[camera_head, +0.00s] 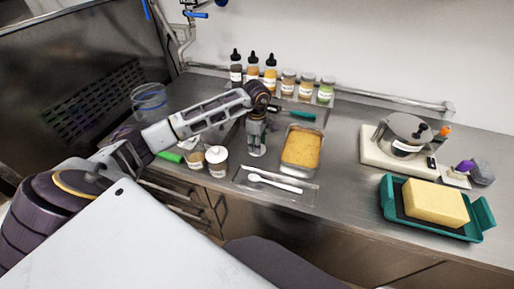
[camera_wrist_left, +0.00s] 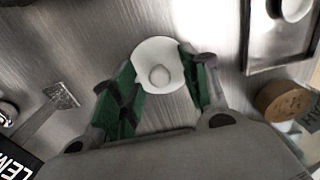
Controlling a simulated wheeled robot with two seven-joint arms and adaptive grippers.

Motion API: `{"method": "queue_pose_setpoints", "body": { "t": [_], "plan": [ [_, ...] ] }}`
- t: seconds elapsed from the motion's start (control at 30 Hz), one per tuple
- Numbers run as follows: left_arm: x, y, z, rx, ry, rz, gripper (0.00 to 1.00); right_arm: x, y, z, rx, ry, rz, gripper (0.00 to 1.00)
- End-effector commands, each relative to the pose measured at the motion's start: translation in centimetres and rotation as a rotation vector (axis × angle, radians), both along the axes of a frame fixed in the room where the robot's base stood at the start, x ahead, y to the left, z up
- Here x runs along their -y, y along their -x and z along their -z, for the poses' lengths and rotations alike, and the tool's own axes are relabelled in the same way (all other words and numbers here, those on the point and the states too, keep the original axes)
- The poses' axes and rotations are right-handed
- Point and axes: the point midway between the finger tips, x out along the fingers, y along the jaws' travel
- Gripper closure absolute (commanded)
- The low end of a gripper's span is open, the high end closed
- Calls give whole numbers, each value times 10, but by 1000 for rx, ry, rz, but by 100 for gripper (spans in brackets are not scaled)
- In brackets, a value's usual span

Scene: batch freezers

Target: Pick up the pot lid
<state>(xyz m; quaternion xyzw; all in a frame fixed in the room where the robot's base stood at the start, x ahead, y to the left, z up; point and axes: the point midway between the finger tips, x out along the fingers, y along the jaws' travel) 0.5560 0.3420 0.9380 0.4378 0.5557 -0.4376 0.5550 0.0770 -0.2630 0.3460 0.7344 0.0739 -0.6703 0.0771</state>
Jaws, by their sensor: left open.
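A white round lid with a small raised knob in its middle (camera_wrist_left: 157,52) lies flat on the steel counter in the left wrist view. I take it to be the pot lid. My left gripper (camera_wrist_left: 163,68) is open over it, with one green-padded finger at each side of the lid. I cannot tell whether the fingers touch it. In the head view my left gripper (camera_head: 257,151) points down at the counter, left of the food tray, and the lid is not clearly visible there. My right gripper is not in view.
A tray of yellow food (camera_head: 301,148) stands right of the gripper, with a white spoon (camera_head: 274,183) in front. A white-topped jar (camera_head: 217,160) is close on the left. Several bottles line the back.

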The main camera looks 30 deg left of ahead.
Motion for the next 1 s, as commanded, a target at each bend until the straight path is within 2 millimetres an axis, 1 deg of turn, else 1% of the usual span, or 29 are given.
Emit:
{"method": "queue_pose_setpoints", "body": {
  "t": [0.07,0.17,0.5,0.57,0.8,0.93,0.97,1.0],
  "plan": [
    [0,0,2,0,1,0,55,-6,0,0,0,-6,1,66],
    [0,0,3,0,1,0,55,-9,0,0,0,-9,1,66],
    [0,0,3,0,1,0,55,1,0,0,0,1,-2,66],
    [0,0,3,0,1,0,61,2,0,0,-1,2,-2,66],
    [0,0,2,0,1,0,92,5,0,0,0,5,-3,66],
    [0,0,2,0,1,0,93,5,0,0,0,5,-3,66],
    [0,0,2,0,1,0,96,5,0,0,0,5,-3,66],
    [0,0,2,0,1,0,96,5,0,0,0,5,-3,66]
  ]
}}
